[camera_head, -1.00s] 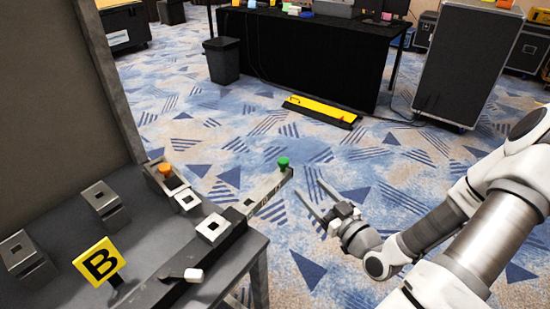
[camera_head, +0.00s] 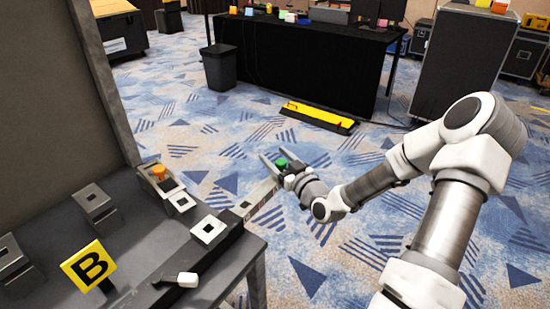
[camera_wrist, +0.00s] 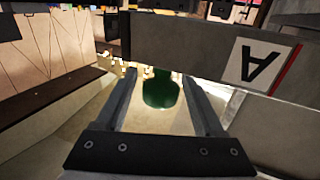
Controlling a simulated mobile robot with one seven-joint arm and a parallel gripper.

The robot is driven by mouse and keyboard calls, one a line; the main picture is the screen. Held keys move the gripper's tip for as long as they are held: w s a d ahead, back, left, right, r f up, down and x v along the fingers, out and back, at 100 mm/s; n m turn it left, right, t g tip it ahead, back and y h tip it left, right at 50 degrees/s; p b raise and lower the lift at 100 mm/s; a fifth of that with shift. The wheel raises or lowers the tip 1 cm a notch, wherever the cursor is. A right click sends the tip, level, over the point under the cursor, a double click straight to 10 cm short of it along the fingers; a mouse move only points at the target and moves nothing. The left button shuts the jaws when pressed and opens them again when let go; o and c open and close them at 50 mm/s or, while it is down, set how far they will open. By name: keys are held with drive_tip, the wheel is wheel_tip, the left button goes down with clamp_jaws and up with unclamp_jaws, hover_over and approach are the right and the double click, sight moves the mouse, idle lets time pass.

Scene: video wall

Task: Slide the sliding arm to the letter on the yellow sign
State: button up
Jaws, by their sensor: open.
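The yellow sign (camera_head: 88,266) with a black B stands at the front left of the grey table. The sliding arm (camera_head: 262,196) is a flat grey bar that sticks out past the table's right edge, with a green knob (camera_head: 282,163) at its outer end. In the wrist view a label with an upside-down letter A (camera_wrist: 258,62) and a red line beside it shows on a grey bar. My gripper (camera_head: 276,157) is open at the green knob. In the wrist view the knob (camera_wrist: 160,90) lies between my two fingers, with gaps on both sides.
The table (camera_head: 150,235) carries several grey blocks, an orange knob (camera_head: 159,171) and a white-tipped handle (camera_head: 187,279). A tall dark panel (camera_head: 55,110) rises at the left. A yellow ramp (camera_head: 318,116) lies on the carpet behind. The carpet right of the table is clear.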

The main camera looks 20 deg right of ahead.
drive_tip(key=shift+w, duration=0.35)
clamp_jaws()
idle(1.2)
